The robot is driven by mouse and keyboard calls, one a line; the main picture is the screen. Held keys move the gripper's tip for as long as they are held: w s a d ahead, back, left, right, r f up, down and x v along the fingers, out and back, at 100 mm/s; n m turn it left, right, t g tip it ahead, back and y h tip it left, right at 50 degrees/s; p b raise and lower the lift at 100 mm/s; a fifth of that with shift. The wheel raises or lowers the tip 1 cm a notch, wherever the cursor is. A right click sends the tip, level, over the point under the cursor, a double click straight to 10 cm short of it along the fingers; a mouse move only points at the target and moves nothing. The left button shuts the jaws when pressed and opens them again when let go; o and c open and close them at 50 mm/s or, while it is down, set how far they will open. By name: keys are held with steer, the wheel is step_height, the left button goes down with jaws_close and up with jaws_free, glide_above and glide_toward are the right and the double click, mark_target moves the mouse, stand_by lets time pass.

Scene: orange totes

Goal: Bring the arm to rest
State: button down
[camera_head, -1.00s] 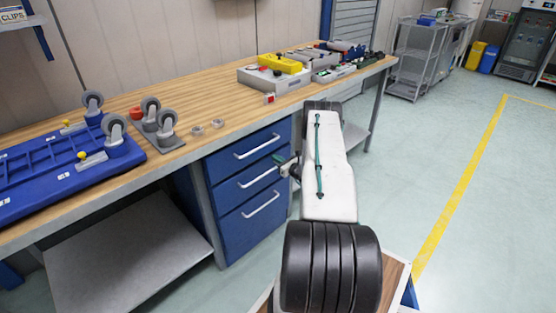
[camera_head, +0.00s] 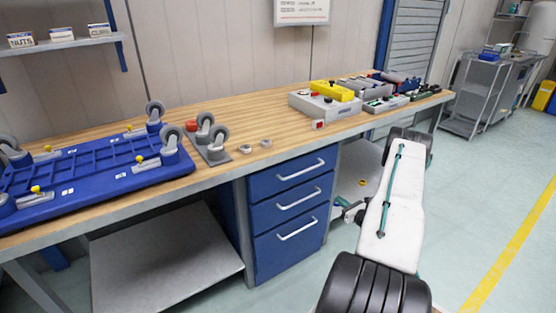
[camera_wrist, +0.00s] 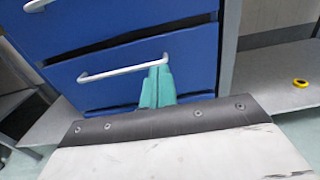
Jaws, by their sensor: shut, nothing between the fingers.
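My arm stretches out at the right of the head view, beside the front of the workbench (camera_head: 270,158). My gripper (camera_head: 345,209) shows small and partly hidden on the left side of the white arm link, just right of the blue drawer unit (camera_head: 291,232). In the wrist view my gripper (camera_wrist: 157,88) appears as teal fingers together, with nothing held. Behind them is a blue drawer front with a white handle (camera_wrist: 122,70). I cannot tell the exact gap between the fingers and the drawers.
A blue platform with casters (camera_head: 95,170) lies on the bench at left. A yellow item (camera_head: 331,90) sits on grey boxes at the bench's far end. A yellow ring (camera_wrist: 300,83) lies on the lower shelf. Open floor (camera_head: 480,190) lies to the right.

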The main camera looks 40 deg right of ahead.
steer(key=a+n+g+y, duration=0.1)
steer(key=a+n+y, duration=0.35)
steer(key=a, duration=0.35)
steer(key=a+r+n+g+y, duration=1)
steer(key=a+r+n+g, duration=0.4)
steer(key=a+r, duration=1)
steer(key=s+a+r+n+g+h, duration=0.1)
steer(key=s+a+r+n+h, duration=1)
steer(key=s+a+r+n, duration=0.8)
steer(key=a+r, duration=0.3)
steer(key=r, duration=0.1)
steer(key=shift+s+a+h, duration=0.3)
steer(key=shift+a+h, duration=0.05)
steer(key=shift+a, duration=0.05)
